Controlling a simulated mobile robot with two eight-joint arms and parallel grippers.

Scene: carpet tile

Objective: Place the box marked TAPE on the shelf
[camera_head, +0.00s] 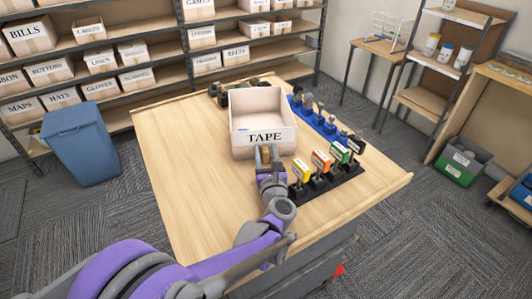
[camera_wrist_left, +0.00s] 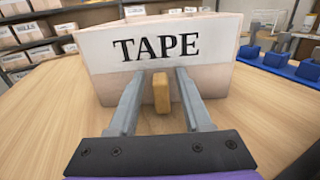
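The TAPE box (camera_head: 245,146) is a pale open-topped box with a white front label, standing upright on the wooden table. Its label faces my left gripper (camera_head: 267,156), which is low at the box's front. In the left wrist view the box (camera_wrist_left: 160,65) fills the middle, with a small tan handle (camera_wrist_left: 161,92) on its front. The two fingers of the left gripper (camera_wrist_left: 160,95) are apart, one on each side of the handle, with gaps visible. The shelf (camera_head: 172,74) stands behind the table, with bare board among its labelled boxes. My right gripper is not in view.
A blue bin (camera_head: 80,145) stands on the carpet left of the table (camera_head: 180,165). On the table, a black rack of coloured-topped items (camera_head: 325,180) and a blue tool holder (camera_head: 322,122) sit right of the box. Dark items (camera_head: 218,95) lie behind it. The table's left side is clear.

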